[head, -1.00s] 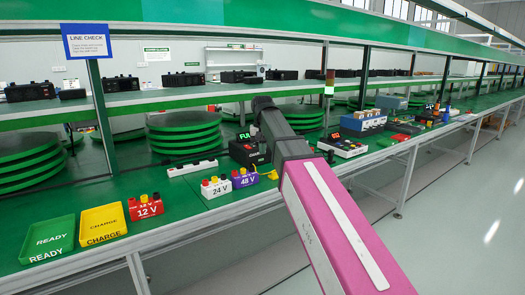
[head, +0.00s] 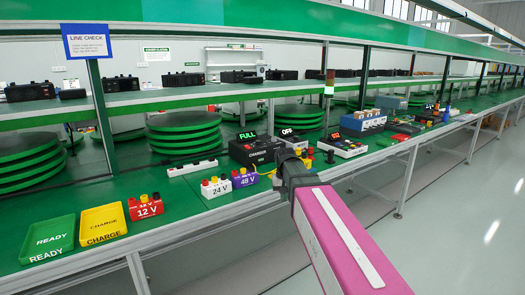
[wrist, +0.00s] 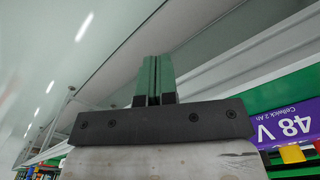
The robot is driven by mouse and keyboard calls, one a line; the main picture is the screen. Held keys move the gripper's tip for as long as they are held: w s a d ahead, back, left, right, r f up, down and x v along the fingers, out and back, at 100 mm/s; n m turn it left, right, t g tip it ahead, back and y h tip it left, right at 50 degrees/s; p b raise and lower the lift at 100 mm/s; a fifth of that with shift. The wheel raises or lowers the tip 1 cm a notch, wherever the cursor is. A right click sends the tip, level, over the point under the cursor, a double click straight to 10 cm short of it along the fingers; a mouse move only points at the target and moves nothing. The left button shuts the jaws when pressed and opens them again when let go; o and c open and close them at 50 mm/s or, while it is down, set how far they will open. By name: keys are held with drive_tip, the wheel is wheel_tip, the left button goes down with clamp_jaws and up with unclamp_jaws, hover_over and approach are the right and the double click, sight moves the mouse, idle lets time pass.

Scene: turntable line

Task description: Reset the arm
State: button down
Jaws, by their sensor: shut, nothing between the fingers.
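My gripper shows in the wrist view (wrist: 154,82), its two green fingers pressed together with nothing between them. In the head view my pink arm comes up from the lower right, and its dark end (head: 288,168) is at the bench's front edge, in front of the charger (head: 250,152). The fingers themselves are not clear there. The charger's displays read FULL and OFF; my arm end covers part of it. The purple 48 V battery (head: 245,179) stands to the left of my arm end and also shows at the right of the wrist view (wrist: 288,122).
On the green bench stand a white 24 V battery (head: 216,188), a red 12 V battery (head: 146,208), a yellow CHARGE tray (head: 103,222) and a green READY tray (head: 47,238). A white power strip (head: 192,167) lies behind. The aisle floor at right is clear.

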drive_tip(key=s+d+f, duration=0.5)
drive_tip(key=s+f, duration=0.2)
drive_tip(key=f, duration=0.2)
drive_tip(key=s+d+f, duration=0.5)
drive_tip(key=s+f, duration=0.2)
drive_tip(key=f, duration=0.3)
drive_tip(key=shift+s+f, duration=0.15)
drive_tip(key=shift+f, duration=0.1)
drive_tip(key=shift+d, duration=0.1)
